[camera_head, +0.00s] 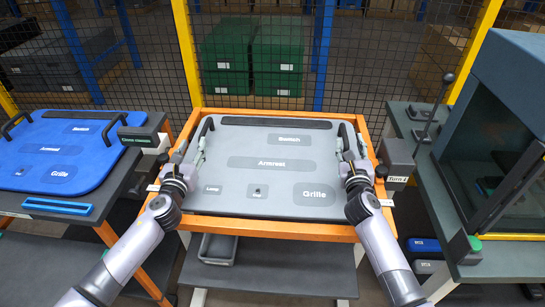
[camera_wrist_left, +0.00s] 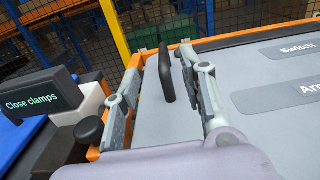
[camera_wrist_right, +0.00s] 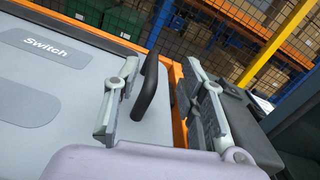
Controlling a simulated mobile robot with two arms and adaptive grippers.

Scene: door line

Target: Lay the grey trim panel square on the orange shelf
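The grey trim panel (camera_head: 235,145) lies flat on the orange shelf (camera_head: 270,228), its edges looking about parallel to the shelf's rim. It bears labels such as Switch, Armrest and Grille. My left gripper (camera_head: 191,152) is at the panel's left edge. In the left wrist view its fingers are open, with the panel's black left handle (camera_wrist_left: 166,75) between them, apart from both. My right gripper (camera_head: 350,150) is at the right edge. In the right wrist view it is open, with the black right handle (camera_wrist_right: 147,88) between its fingers, closer to the left one.
A blue panel (camera_head: 90,135) with black handles lies on a table at left, beside a "Close clamps" box (camera_head: 140,137). At right stand a lever box (camera_head: 398,158) and a dark windowed cabinet (camera_head: 500,130). A mesh fence (camera_head: 340,60) closes the back.

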